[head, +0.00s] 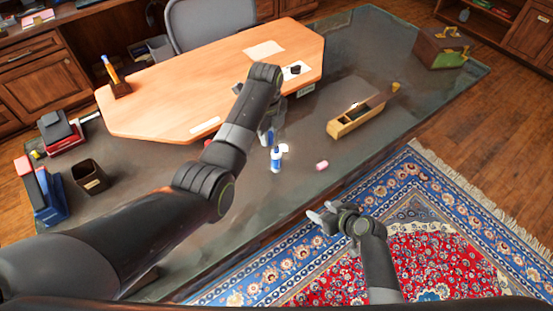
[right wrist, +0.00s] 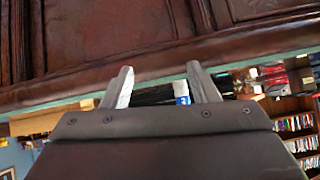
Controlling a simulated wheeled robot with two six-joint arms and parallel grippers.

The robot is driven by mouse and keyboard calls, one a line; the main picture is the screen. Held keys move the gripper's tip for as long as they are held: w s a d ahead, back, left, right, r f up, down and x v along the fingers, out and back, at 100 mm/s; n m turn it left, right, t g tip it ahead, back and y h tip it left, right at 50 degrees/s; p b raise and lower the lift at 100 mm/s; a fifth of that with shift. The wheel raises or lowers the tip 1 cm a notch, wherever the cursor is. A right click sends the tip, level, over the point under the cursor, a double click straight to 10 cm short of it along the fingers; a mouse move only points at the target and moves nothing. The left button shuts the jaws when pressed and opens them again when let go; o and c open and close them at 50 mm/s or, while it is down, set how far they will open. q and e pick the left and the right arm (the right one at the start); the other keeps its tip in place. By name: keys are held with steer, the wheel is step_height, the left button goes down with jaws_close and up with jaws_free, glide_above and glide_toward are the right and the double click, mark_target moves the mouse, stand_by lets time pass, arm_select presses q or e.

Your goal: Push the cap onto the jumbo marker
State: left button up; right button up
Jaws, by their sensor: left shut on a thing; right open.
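A blue-and-white jumbo marker (head: 276,160) stands upright at the front of the grey desk. My left gripper (head: 270,138) is shut on it near its top, and my left arm hides part of this. The marker also shows small in the right wrist view (right wrist: 181,90), between the fingers. A small white piece (head: 284,148) is beside the marker's upper part; I cannot tell whether it is the cap. My right gripper (head: 332,217) is open and empty, in front of the desk edge over the rug. Its spread fingers show in the right wrist view (right wrist: 160,88).
A pink block (head: 322,165) lies right of the marker near the desk edge. A wooden box (head: 352,118) is further right. Bare desk lies between the pink block and the wooden box.

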mark_target(280, 160)
arm_select(q)
steer(key=shift+w+d+r, duration=0.25)
steer(key=shift+d+r, duration=0.3)
steer(key=shift+r, duration=0.05)
steer(key=shift+w+d+r, duration=0.2)
steer(key=shift+d+r, duration=0.3)
steer(key=shift+r, duration=0.2)
arm_select(e)
steer(key=w+a+r+n+t+y, duration=0.2)
steer(key=w+a+r, duration=0.4)
steer(key=r, duration=0.4)
steer(key=shift+w+a+n+y, duration=0.15)
steer(key=shift+w+n+y, duration=0.25)
steer(key=shift+w+y, duration=0.25)
steer(key=shift+x, duration=5.95)
jaws_close()
